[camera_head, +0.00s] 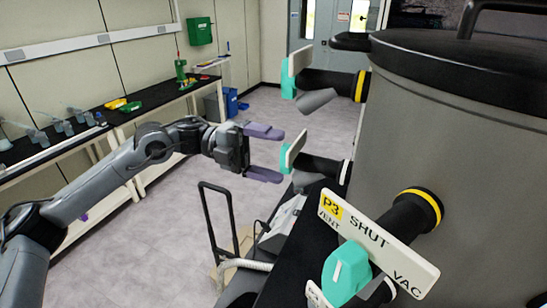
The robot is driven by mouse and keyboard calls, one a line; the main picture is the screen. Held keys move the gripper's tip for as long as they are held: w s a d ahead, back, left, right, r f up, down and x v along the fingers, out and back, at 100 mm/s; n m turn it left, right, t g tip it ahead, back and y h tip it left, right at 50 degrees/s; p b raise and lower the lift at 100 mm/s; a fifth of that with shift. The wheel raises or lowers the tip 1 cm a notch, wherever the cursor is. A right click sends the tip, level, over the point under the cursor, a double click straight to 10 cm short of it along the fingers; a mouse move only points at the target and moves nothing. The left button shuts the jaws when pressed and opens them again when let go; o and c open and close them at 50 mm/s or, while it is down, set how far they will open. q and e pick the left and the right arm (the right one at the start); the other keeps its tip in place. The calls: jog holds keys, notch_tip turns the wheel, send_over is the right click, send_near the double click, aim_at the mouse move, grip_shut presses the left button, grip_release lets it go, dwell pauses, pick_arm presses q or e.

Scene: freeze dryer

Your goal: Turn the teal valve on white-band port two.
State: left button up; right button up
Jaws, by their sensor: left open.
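The grey freeze dryer drum (455,120) fills the right side. A black port stub with a white band (346,172) sticks out of its side at mid-height, carrying a teal valve (284,158) with a white plate seen almost edge-on; its number cannot be read. My left gripper (266,153) is open, its two purple fingers pointing right at this valve, one higher and one lower in the picture. The fingertips appear close to the valve; I cannot tell whether they touch. Nothing is seen between the fingers. My right gripper is not in view.
A yellow-band port (361,86) with another teal valve (288,78) lies farther back. A nearer yellow-band port has a plate (380,243) marked P3, VENT, SHUT, VAC and a teal knob (346,272). A black cart handle (217,200) stands below the gripper. A bench (150,98) lines the left wall.

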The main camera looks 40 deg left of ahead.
pick_arm(q)
jog(key=b+v, duration=0.4)
jog(key=v, duration=0.6)
jog(key=shift+d, duration=0.1)
